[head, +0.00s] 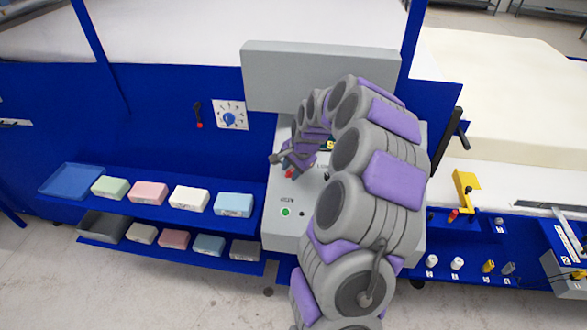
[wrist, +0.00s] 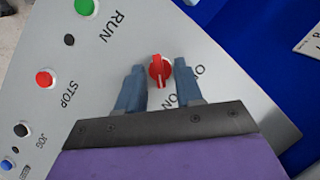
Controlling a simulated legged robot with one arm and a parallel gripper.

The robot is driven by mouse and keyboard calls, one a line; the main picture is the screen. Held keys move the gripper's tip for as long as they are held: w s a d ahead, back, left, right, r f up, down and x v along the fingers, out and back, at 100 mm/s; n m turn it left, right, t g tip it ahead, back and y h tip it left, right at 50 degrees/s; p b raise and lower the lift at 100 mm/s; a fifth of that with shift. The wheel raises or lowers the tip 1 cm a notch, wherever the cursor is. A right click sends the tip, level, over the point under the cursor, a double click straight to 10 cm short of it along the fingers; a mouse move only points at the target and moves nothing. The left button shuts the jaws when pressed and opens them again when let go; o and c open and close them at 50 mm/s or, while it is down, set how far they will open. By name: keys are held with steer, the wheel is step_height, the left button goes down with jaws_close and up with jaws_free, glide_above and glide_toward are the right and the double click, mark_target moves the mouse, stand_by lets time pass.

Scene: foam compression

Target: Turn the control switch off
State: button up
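The control switch is a red rotary knob (wrist: 159,70) with a white line on a grey control panel (wrist: 120,50). Printed letters beside it are partly hidden by my fingers; "ON" can be read. My gripper (wrist: 160,88) is open in the wrist view, with one blue-grey finger on each side of the knob and a gap to it. Whether the fingertips touch the panel is unclear. In the head view my gripper (head: 292,160) is over the panel's left part (head: 270,235), and the arm hides much of the panel.
In the wrist view a green RUN button (wrist: 85,6), a red STOP button (wrist: 45,78) and a blue button (wrist: 7,164) sit on the panel. In the head view, shelves with coloured foam blocks (head: 190,198) stand left. A dial (head: 231,116) is on the blue wall.

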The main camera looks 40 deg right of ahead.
steer(key=shift+a, duration=0.65)
steer(key=shift+d, duration=0.7)
steer(key=c, duration=0.4)
steer(key=shift+d, duration=0.1)
jaws_close()
steer(key=shift+f, duration=0.1)
